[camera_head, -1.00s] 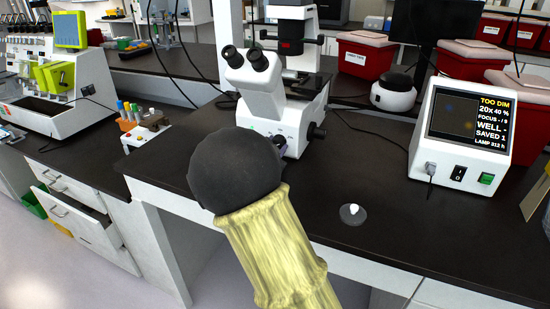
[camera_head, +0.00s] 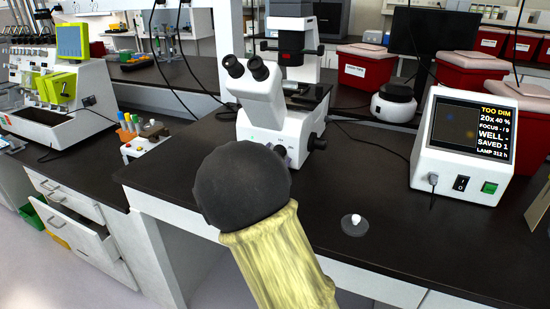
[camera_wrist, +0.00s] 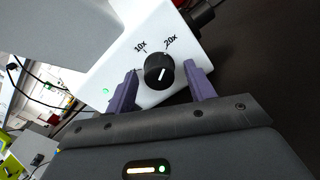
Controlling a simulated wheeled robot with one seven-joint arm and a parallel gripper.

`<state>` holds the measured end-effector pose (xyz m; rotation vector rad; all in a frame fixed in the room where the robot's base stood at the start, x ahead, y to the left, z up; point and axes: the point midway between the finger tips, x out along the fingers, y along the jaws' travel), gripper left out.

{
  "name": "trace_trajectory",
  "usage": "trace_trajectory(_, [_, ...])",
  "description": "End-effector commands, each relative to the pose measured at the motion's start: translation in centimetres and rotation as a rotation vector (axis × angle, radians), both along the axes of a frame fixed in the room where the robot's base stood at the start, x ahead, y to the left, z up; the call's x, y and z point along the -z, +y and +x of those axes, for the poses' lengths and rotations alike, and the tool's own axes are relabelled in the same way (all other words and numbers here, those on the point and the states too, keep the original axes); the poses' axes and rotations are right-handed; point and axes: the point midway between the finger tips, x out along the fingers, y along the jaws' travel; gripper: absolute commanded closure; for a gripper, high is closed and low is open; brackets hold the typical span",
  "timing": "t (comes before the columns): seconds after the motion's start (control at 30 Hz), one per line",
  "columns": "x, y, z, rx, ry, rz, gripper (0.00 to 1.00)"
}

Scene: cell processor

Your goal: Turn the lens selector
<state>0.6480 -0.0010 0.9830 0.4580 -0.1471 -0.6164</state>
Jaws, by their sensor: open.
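The lens selector is a round black knob (camera_wrist: 159,71) with a white pointer line, on a white panel marked 10x and 20x. In the wrist view its pointer leans up toward the 20x side. My gripper (camera_wrist: 160,84) is open, with one purple finger on each side of the knob and a gap to each. I cannot tell how deep the fingers reach around it. In the head view the white microscope (camera_head: 270,105) stands on the dark bench.
The monitor box (camera_head: 425,165) at right reads TOO DIM, 20x 40 %, FOCUS - / 9, WELL -, SAVED 1. A small grey disc with a white knob (camera_head: 354,225) sits on the bench. A tube rack (camera_head: 148,142) stands left. The front-right bench (camera_head: 430,240) is mostly clear.

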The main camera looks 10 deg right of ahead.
Motion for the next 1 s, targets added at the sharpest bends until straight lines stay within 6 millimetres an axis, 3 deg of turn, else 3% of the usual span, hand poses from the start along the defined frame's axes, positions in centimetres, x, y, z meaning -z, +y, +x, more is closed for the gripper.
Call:
trace_trajectory(0.27, [-0.1, 0.9, -1.1, -0.003, -0.001, 0.001, 0.46])
trace_trajectory(1.0, [0.0, 9.2, -12.5, -0.004, 0.001, 0.001, 0.46])
